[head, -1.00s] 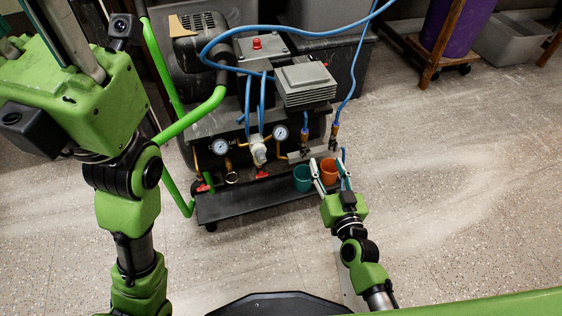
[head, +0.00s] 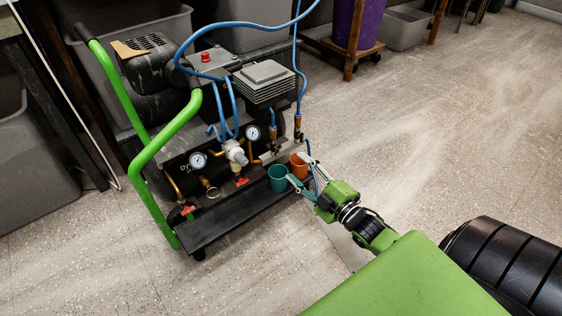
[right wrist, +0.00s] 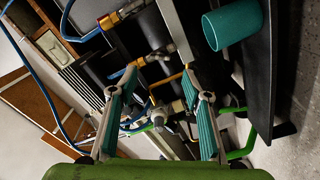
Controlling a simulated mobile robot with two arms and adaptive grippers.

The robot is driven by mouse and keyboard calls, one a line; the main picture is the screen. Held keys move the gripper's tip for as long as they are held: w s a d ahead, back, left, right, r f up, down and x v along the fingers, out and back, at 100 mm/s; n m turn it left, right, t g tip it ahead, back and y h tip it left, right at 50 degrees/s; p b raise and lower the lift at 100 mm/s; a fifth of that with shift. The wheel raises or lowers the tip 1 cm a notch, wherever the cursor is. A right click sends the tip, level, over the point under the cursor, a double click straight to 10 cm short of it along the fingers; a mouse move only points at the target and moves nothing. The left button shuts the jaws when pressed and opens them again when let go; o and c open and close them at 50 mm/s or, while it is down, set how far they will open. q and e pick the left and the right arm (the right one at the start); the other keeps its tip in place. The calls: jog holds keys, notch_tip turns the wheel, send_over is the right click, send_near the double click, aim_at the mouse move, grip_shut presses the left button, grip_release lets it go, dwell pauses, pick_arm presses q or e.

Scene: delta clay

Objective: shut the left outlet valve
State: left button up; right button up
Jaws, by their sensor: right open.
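The compressor (head: 205,150) stands on a low black tray with green handles. One red valve handle (head: 187,210) sits low at its left, below the left gauge. A second red handle (head: 242,181) sits below the pale regulator (head: 236,153). Which one is the left outlet valve, and how far either is turned, I cannot tell. My right gripper (head: 297,168) is open and empty at the compressor's right end, by the cups and apart from both red handles. In the right wrist view its teal-padded fingers (right wrist: 155,85) are spread, with brass fittings (right wrist: 135,63) beyond. My left gripper is out of view.
A teal cup (head: 278,178) and an orange cup (head: 299,165) stand at the tray's right end, close to my right gripper. Blue hoses (head: 301,70) loop above the compressor. Grey bins stand behind. The floor (head: 420,130) to the right is clear.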

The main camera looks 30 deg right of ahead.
aim_at(278, 151)
jog(key=w+b, duration=0.3)
jog(key=w, duration=0.4)
jog(key=shift+w+a+b, duration=0.3)
jog(key=c, duration=1.1)
